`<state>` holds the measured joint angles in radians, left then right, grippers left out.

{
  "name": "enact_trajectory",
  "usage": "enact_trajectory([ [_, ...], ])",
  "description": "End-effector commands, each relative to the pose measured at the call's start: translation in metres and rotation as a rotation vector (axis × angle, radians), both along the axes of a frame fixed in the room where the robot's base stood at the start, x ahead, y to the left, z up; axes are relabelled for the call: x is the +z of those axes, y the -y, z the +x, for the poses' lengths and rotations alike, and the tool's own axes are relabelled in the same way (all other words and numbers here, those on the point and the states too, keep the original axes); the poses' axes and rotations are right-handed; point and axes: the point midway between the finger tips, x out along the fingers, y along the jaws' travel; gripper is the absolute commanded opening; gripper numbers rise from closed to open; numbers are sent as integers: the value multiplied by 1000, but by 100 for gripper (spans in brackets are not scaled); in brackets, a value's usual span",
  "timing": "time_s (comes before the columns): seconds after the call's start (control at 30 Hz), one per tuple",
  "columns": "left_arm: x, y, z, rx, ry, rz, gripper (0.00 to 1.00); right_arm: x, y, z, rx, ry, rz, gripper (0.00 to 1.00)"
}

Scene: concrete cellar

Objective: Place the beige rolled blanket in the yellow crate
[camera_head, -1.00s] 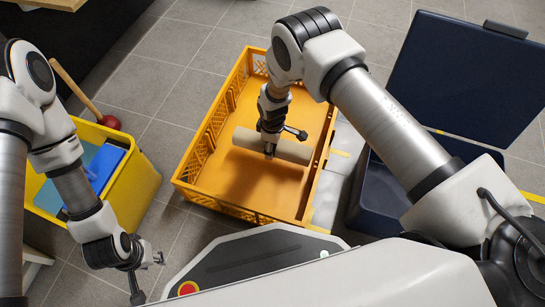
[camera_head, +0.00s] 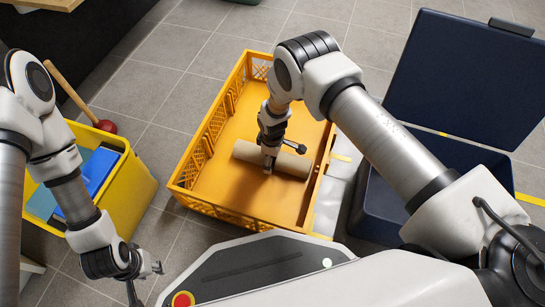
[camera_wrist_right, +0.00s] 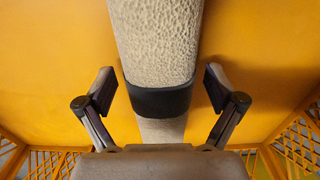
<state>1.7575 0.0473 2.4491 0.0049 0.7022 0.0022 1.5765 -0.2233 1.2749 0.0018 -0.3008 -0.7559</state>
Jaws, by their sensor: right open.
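The beige rolled blanket (camera_head: 295,165) lies inside the yellow crate (camera_head: 181,194) in the head view, across the crate's floor towards its right side. A dark band (camera_wrist_right: 157,100) wraps its middle in the right wrist view. My right gripper (camera_wrist_right: 160,90) is open, with one finger on each side of the blanket and a gap between each finger and the roll. In the head view my right gripper (camera_head: 269,165) hides part of the blanket's middle. My left gripper (camera_head: 147,281) is open and empty, low at the left, outside the crate.
A yellow bin (camera_head: 128,197) with a blue object (camera_head: 92,180) and a wooden-handled plunger (camera_head: 72,92) stands to the left. A dark blue box (camera_head: 377,215) with its lid (camera_head: 465,80) raised stands right of the crate. Grey tiled floor behind the crate is clear.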

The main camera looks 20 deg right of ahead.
Motion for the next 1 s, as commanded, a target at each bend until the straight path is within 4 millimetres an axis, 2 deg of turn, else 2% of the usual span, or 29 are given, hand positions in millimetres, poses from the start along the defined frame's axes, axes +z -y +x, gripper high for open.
enact_trajectory([
  [0.13, 3, 0, 0, 0, -1, 0, 40, 4, 0, 0, 0, 0, 0, 93],
  [0.23, 13, 0, -1, -1, -3, 0, 40, 18, 0, 0, 0, 1, 0, 93],
  [0.5, 56, 1, -3, -9, -8, -1, 40, 90, 0, 1, 0, 1, -1, 93],
  [0.63, 69, 1, -4, -12, -10, -1, 40, 114, 0, 0, 1, 1, -1, 93],
  [0.77, 72, 2, -4, -13, -11, -2, 40, 123, 0, 0, -1, -1, 1, 93],
  [1.0, 71, 2, -4, -13, -11, -2, 40, 122, 0, 0, 0, 0, 0, 93],
])
